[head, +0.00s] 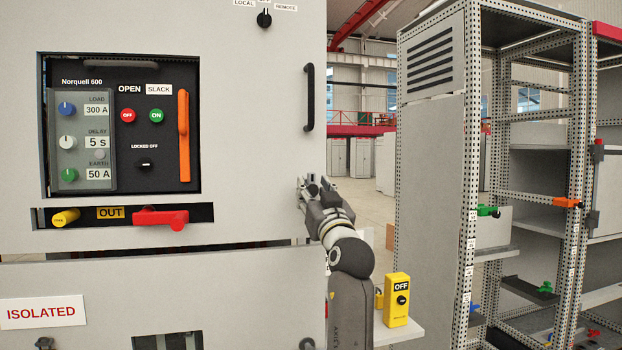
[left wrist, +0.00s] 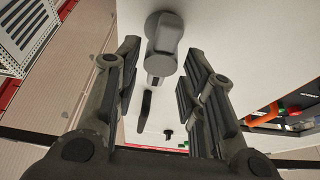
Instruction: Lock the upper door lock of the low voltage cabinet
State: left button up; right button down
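The low voltage cabinet (head: 260,130) fills the left of the head view, its upper door closed. A dark grey knob-like lock (left wrist: 163,38) stands out from the pale door in the left wrist view. In the head view my gripper seems to hide it. My left gripper (head: 316,188) is at the right edge of the upper door, below the black door handle (head: 309,97). In the left wrist view my left gripper (left wrist: 161,58) is open, with its fingers apart on either side of the lock. I cannot tell whether they touch it. My right gripper is not in view.
The breaker panel (head: 122,82) has an orange handle (head: 184,135); a red lever (head: 160,217) is below it. A yellow OFF box (head: 397,300) stands on a small shelf at lower right.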

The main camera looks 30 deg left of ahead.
pick_arm(q)
jog(key=shift+p+x, duration=0.35)
jog(key=shift+x, duration=1.1)
jog(key=shift+w+d, duration=0.1)
jog(key=shift+c, duration=0.3)
grip_shut()
